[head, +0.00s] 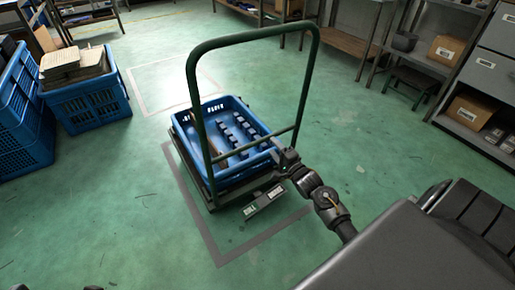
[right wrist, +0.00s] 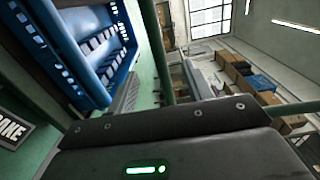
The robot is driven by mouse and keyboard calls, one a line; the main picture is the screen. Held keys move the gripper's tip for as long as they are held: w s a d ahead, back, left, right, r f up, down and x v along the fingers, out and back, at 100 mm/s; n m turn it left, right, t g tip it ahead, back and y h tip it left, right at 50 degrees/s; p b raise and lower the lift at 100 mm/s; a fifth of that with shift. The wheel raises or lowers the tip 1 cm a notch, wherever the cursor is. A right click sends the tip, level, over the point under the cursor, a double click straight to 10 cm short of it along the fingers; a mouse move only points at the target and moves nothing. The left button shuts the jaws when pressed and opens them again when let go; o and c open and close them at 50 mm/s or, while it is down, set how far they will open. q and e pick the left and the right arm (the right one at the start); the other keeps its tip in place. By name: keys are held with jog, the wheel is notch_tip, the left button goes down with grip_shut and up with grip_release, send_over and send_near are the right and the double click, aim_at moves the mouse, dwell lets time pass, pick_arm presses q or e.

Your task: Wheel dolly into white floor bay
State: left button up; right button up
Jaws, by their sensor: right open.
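The dolly has a tall dark green push handle (head: 190,95) and a low flat deck, and it carries a blue crate (head: 182,124) with small dark parts inside. It stands within a grey floor outline (head: 199,220). The white floor bay (head: 137,92) is an outlined rectangle beyond the dolly, up and left, and looks empty. My right gripper (head: 284,157) is open at the handle's lower right side, close to its upright; contact is unclear. The right wrist view shows the crate (right wrist: 75,35) and a green handle tube (right wrist: 157,50) close by.
A blue crate with cardboard (head: 92,105) and stacked blue crates (head: 25,110) stand at the left, near the white bay. Benches (head: 340,42) and a shelf unit (head: 480,90) line the back and right. The floor between dolly and white bay looks clear.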

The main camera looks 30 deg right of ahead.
aim_at(266, 137)
jog(key=w, duration=0.6)
jog(key=shift+w, duration=0.25)
grip_shut()
dwell(1.2)
